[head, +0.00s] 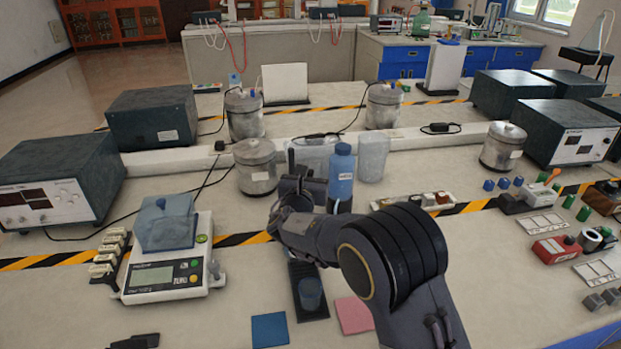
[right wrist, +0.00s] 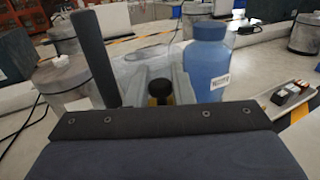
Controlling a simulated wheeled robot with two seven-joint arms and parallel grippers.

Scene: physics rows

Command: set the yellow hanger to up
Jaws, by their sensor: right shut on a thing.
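My right gripper (head: 300,185) is over the middle of the bench, just left of a blue bottle (head: 341,175). In the right wrist view its jaws (right wrist: 158,88) are shut on a small piece with a dark round top and a dull yellow part below. I take this piece for the yellow hanger (right wrist: 158,100); most of it is hidden, and its setting cannot be read. The blue bottle stands upright close on the right in the right wrist view (right wrist: 207,62). A dark part at the lower left edge of the head view looks like my left gripper (head: 135,342); its jaws cannot be made out.
A balance (head: 165,270) with a blue-tinted box stands on the left. A dark tray (head: 312,306) with a small blue cup lies in front of my right gripper. Metal canisters (head: 256,168) and clear containers (head: 373,158) stand behind. The front left bench is mostly free.

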